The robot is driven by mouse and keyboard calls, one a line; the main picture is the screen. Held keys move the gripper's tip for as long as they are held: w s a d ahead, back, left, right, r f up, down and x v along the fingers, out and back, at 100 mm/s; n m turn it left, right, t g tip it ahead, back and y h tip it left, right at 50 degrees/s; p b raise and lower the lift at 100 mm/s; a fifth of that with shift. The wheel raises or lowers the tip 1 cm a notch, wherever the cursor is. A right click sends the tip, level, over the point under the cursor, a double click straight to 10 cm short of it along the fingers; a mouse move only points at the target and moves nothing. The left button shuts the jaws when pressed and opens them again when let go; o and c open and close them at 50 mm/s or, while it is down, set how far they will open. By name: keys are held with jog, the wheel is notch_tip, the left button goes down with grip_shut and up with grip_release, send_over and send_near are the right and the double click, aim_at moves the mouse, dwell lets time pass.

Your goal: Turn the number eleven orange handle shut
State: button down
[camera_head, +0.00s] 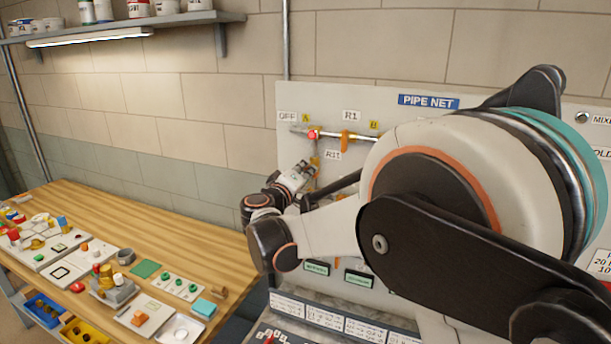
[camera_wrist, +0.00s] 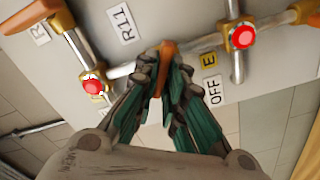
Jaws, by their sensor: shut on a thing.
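The orange handle (camera_wrist: 168,48) by the R11 label (camera_wrist: 121,23) sits on the pipe run between two red-centred brass fittings in the wrist view. My gripper (camera_wrist: 161,86) is shut on it, with the teal-padded fingers on both sides. In the head view my gripper (camera_head: 309,166) is at the panel, just left of the R11 label (camera_head: 333,155); my arm covers much of the panel.
Red-centred fittings (camera_wrist: 92,86) and (camera_wrist: 241,35) flank the gripped handle closely. Another orange handle (camera_head: 346,138) is on the upper pipe under the R1 label (camera_head: 351,116). A wooden bench (camera_head: 160,225) with many small parts stands left, below a wall shelf (camera_head: 180,22).

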jog(key=n, duration=0.3)
jog(key=n+b, duration=0.1)
jog(key=n, duration=0.2)
jog(key=shift+a+f, duration=0.1)
jog(key=shift+f, duration=0.1)
jog(key=shift+n, duration=0.4)
jog(key=c, duration=1.7)
grip_release()
jog(key=v, duration=1.2)
